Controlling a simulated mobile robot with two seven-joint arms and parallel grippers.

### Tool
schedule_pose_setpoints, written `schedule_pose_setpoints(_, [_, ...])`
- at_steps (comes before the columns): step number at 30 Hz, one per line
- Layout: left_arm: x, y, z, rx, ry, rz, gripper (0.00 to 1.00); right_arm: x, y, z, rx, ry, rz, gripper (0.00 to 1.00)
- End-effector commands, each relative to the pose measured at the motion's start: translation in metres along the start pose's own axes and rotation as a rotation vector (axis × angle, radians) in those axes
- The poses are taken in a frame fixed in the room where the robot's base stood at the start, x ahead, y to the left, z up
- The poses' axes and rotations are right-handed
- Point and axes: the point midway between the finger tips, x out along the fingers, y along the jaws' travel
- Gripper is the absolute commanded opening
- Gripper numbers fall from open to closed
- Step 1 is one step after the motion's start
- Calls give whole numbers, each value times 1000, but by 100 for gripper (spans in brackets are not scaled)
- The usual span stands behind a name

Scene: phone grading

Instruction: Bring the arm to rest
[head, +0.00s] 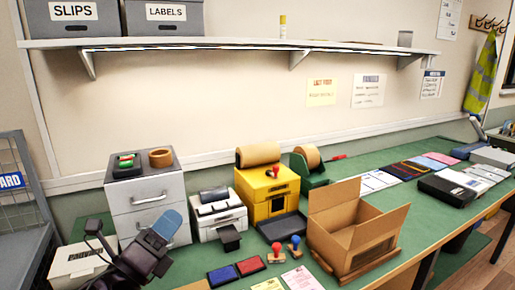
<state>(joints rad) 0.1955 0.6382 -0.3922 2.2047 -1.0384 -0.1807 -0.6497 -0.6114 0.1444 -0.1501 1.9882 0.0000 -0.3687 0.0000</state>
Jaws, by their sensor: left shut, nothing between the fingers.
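My left gripper (168,224) is at the lower left, dark with a blue-grey tip. It is shut and empty, in front of the grey drawer unit (146,205) and left of the small white machine (217,213). From this one view I cannot tell how high it is above the green bench. My right gripper is not in view.
An open cardboard box (340,237) stands at the bench front. Stamps (277,252) and red and blue ink pads (250,265) lie left of it. A yellow machine (268,193) stands behind. A shelf (230,44) with grey boxes hangs above. A wire cage (22,200) stands left.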

Motion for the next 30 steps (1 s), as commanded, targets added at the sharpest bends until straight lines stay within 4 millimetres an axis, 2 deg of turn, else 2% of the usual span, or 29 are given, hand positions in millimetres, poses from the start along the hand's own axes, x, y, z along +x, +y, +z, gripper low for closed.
schedule_pose_setpoints(1, [-15,12,4,-133,-81,82,0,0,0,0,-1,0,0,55])
schedule_pose_setpoints(4, [-46,39,10,-388,-243,247,0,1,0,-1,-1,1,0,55])
schedule_pose_setpoints(8, [-99,74,7,-699,-463,473,0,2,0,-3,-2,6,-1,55])
schedule_pose_setpoints(12, [-167,104,-12,-1005,-708,727,0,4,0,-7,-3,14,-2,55])
schedule_pose_setpoints(15, [-219,114,-33,-1196,-885,908,0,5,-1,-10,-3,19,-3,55])
schedule_pose_setpoints(18, [-263,115,-55,-1343,-1038,1066,0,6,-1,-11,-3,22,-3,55])
schedule_pose_setpoints(21, [-294,110,-72,-1440,-1150,1183,0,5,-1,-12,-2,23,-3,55])
schedule_pose_setpoints(30, [-355,86,-110,-1614,-1388,1437,0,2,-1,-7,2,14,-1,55])
